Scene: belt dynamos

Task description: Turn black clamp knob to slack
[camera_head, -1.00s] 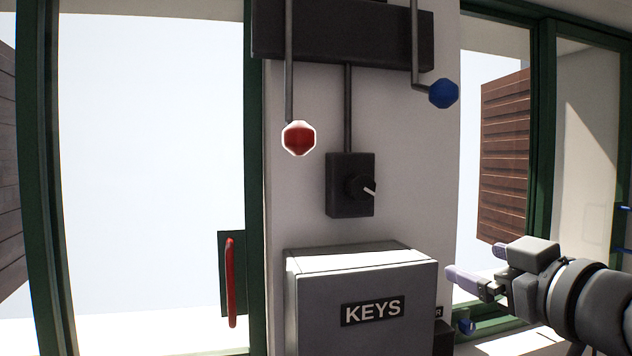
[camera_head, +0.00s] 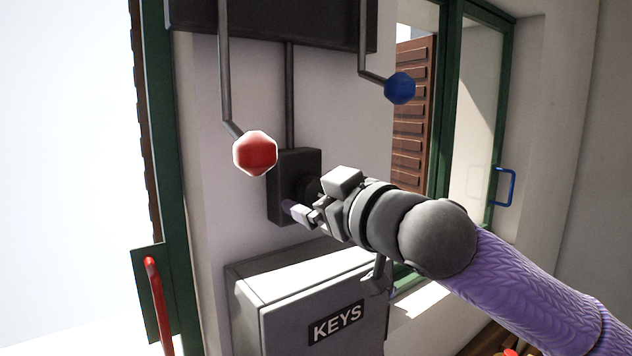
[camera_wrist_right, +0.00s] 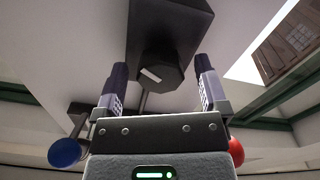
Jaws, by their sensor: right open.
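The black clamp knob (camera_wrist_right: 155,75) carries a white pointer mark and sits on the front of a black box (camera_wrist_right: 172,22). In the head view the box (camera_head: 284,214) is on the white wall, with the knob (camera_head: 307,186) partly hidden by my right gripper (camera_head: 304,207). In the wrist view the open jaws of my right gripper (camera_wrist_right: 160,84) stand on both sides of the knob, with a gap on each side. I cannot tell how deep the fingertips reach along it. My left gripper is out of view.
A red knob (camera_head: 255,153) and a blue knob (camera_head: 400,88) hang on bent rods from a dark housing (camera_head: 270,22) above. The grey KEYS box (camera_head: 255,310) projects from the wall below. A red door handle (camera_head: 157,300) is at lower left.

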